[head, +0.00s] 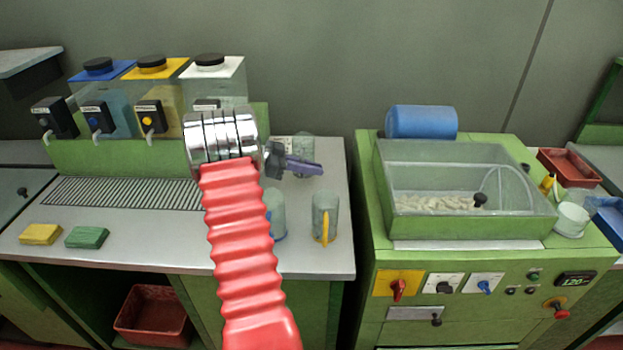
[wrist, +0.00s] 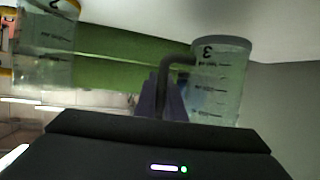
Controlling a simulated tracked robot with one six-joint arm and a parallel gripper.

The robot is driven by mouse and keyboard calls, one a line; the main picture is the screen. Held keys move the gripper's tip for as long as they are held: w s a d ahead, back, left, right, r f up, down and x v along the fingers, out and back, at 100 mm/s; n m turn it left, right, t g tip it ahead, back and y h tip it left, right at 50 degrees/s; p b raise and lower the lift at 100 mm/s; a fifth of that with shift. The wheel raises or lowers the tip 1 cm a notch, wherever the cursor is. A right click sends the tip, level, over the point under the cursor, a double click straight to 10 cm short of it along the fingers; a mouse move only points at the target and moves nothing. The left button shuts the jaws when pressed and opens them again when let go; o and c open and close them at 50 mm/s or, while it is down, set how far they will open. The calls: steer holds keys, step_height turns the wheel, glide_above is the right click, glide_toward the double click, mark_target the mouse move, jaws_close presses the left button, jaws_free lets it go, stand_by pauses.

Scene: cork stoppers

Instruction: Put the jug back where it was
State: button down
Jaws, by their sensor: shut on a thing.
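The clear jug marked 3 (wrist: 217,85), with a dark grey handle, is at the right in the wrist view. In the head view the same jug (head: 304,145) shows partly behind my gripper, near the back right of the bench. My gripper (head: 318,169) has purple fingers, which are shut on the jug's handle; they also show in the wrist view (wrist: 164,100). The jug looks roughly upright. I cannot tell whether its base touches the bench. A yellow-handled jug (head: 325,214) and a blue-handled jug (head: 276,212) stand nearer the front, the latter partly hidden by my arm.
Dispenser tanks with blue (head: 97,68), yellow (head: 154,67) and white (head: 212,66) lids stand behind a drain grate (head: 120,192). Yellow (head: 40,234) and green (head: 87,237) sponges lie front left. A green machine (head: 465,225) stands right, across a gap.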

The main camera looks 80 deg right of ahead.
steer(key=shift+f, duration=1.9)
steer(key=c, duration=1.8)
jaws_free()
steer(key=shift+f, duration=0.1)
steer(key=shift+c, duration=0.2)
steer(key=shift+w, duration=0.1)
steer(key=v, duration=1.2)
steer(key=shift+r, duration=0.2)
